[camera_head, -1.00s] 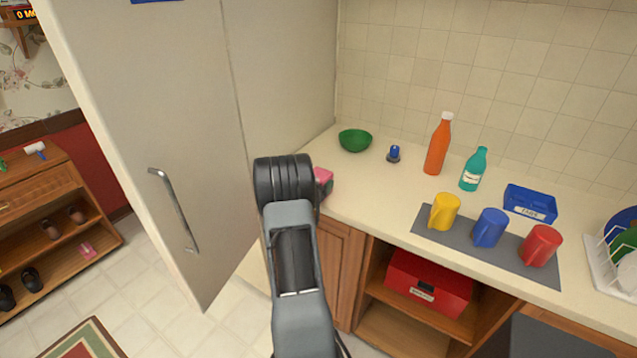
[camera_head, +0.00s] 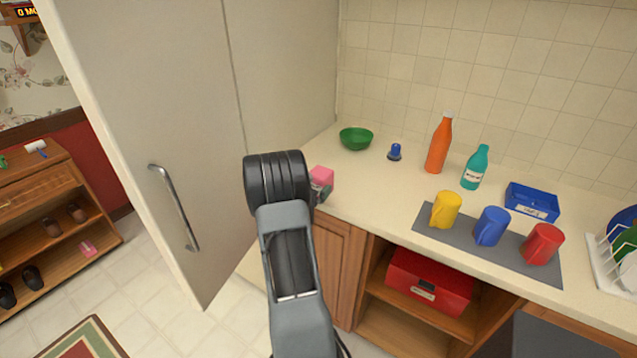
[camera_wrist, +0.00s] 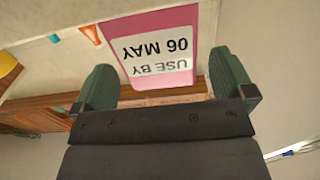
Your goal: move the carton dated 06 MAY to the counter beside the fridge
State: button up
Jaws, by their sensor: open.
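The pink carton (camera_head: 321,177) is at the left end of the counter (camera_head: 385,190), close to the tall grey fridge (camera_head: 180,110). My arm hides part of it. In the wrist view the carton (camera_wrist: 163,48) carries a white label reading "USE BY 06 MAY", upside down in the picture. My gripper (camera_wrist: 163,80) is open, with one green finger on each side of the carton's lower part. A gap shows between each finger and the carton. In the head view the gripper is mostly hidden behind my wrist.
A green bowl (camera_head: 356,138), a blue-topped item (camera_head: 395,152), an orange bottle (camera_head: 438,145) and a teal bottle (camera_head: 475,168) stand farther back. Yellow (camera_head: 445,210), blue (camera_head: 491,227) and red (camera_head: 543,244) mugs stand on a grey mat. Counter between bowl and mat is clear.

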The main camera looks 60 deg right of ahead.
aim_at(320, 172)
jog(key=a+r+m+b, duration=0.1)
jog(key=a+m+b, duration=0.55)
jog(key=m, duration=0.75)
jog(key=a+r+m+b, duration=0.1)
jog(key=a+m+b, duration=0.2)
jog(key=m+b, duration=0.85)
jog(key=d+m+p, duration=0.1)
jog(key=d+m, duration=0.1)
jog(key=m, duration=0.1)
jog(key=d+m+p, duration=0.1)
jog(key=d+m, duration=0.2)
jog(key=m, duration=0.1)
jog(key=d+m+p, duration=0.1)
jog(key=d+m, duration=0.2)
jog(key=shift+w+d+f+m+p, duration=0.1)
jog(key=shift+d+f+m+p, duration=0.05)
jog(key=shift+f+m+p, duration=0.25)
jog(key=shift+d+r+p, duration=0.2)
jog(key=shift+d+p, duration=0.35)
jog(key=shift+d, duration=2.35)
